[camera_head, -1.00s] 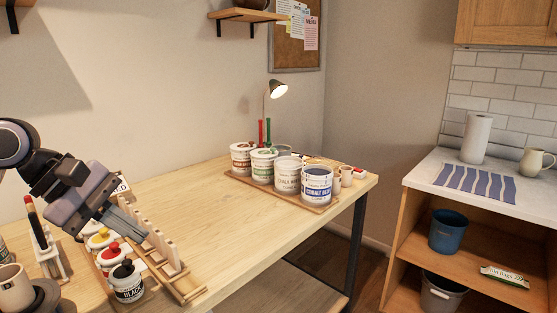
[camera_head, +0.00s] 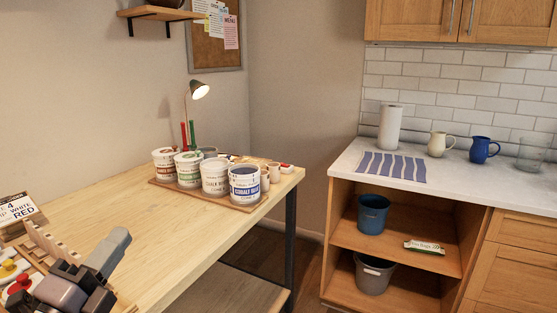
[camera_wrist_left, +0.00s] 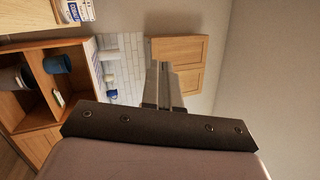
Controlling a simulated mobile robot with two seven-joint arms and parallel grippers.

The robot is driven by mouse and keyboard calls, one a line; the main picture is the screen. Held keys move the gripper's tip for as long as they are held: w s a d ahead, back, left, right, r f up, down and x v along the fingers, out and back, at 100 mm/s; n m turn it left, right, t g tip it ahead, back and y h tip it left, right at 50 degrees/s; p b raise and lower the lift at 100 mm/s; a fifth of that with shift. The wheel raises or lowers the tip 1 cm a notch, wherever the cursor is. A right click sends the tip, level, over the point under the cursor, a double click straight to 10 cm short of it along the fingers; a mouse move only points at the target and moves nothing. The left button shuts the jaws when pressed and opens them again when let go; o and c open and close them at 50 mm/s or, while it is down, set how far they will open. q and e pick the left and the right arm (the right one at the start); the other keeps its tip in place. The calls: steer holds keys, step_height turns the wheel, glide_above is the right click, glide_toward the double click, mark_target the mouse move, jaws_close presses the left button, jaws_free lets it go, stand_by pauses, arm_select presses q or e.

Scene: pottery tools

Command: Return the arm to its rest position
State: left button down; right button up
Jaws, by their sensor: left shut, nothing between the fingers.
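My left gripper (camera_head: 120,238) is at the lower left of the head view, above the left front part of the wooden worktable (camera_head: 165,222). It is shut and empty, pointing up and to the right. It overlaps the small paint jars and the slatted wooden rack (camera_head: 48,240) behind it. In the left wrist view its two fingers (camera_wrist_left: 160,66) are together, with the room lying sideways behind them and nothing held. My right gripper is not in view.
Several glaze tubs (camera_head: 215,178) stand on a wooden tray towards the table's far end, beside a lit lamp (camera_head: 199,90). The middle of the table is clear. A counter (camera_head: 345,165) to the right holds a paper towel roll (camera_head: 390,128), a cream pitcher (camera_head: 437,144) and a blue pitcher (camera_head: 483,149).

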arm_select(q)
steer(key=s+a+f+n+g+y, duration=0.2)
steer(key=s+f+n+g+y, duration=0.15)
steer(key=f+n, duration=0.4)
steer(key=s+a+f+n+g+y, duration=0.1)
steer(key=s+f+n+g+y, duration=0.1)
steer(key=f+n+g+y, duration=0.5)
steer(key=s+d+f+n+g+h, duration=0.2)
steer(key=s+f+n+g+h, duration=0.15)
steer(key=s+f, duration=0.45)
steer(key=s+d+f+n+g+h, duration=0.2)
steer(key=s+f+n+g, duration=0.15)
steer(key=s+f, duration=0.5)
steer(key=w+d+f+m+t+h, duration=0.1)
steer(key=w+d+f+t, duration=0.2)
steer(key=w+f+t, duration=0.2)
step_height(320, 180, down, 3)
steer(key=shift+w+d+r+t+h, duration=0.2)
steer(key=shift+t+h, duration=0.1)
steer(key=shift+t, duration=0.65)
